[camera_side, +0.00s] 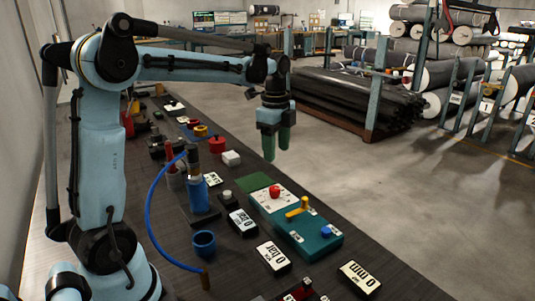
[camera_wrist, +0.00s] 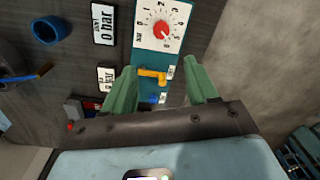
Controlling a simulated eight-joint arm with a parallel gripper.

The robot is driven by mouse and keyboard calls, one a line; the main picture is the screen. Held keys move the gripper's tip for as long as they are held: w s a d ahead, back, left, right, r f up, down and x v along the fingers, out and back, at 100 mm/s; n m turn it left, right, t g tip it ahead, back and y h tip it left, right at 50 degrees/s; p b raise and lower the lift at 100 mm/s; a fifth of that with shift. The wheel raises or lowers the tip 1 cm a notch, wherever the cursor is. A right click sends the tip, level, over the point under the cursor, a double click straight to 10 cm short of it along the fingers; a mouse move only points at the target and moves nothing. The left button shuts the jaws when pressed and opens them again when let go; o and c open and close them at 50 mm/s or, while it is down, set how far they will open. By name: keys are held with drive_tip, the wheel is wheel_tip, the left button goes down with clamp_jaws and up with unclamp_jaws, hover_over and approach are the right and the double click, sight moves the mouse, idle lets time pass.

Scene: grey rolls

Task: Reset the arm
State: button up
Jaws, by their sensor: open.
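My arm is light blue and reaches over the dark table from the left in the side view. My gripper (camera_side: 276,143) hangs in the air above the table with its green fingers pointing down, apart and empty. In the wrist view my gripper (camera_wrist: 162,78) shows its two green fingers spread, with the orange lever (camera_wrist: 153,76) seen between them below. The teal control panel (camera_side: 312,243) carries a red knob (camera_side: 274,191) on a white dial, the orange lever (camera_side: 297,208) and a blue button (camera_side: 326,231). My gripper touches none of them.
Display blocks reading "0 bar" (camera_side: 274,256) and "0 mm" (camera_side: 359,278) lie near the panel. A blue cup (camera_side: 204,243) and a blue cylinder with a hose (camera_side: 199,196) stand left of it. Dark rolls (camera_side: 345,97) are stacked on the floor behind.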

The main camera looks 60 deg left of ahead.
drive_tip(key=s+d+f+n+t, duration=0.3)
drive_tip(key=s+d+n+t, duration=0.3)
drive_tip(key=s+d+n, duration=0.5)
drive_tip(key=d+n, duration=0.2)
drive_tip(key=shift+s+n+t, duration=0.2)
drive_tip(key=shift+n+t, duration=0.1)
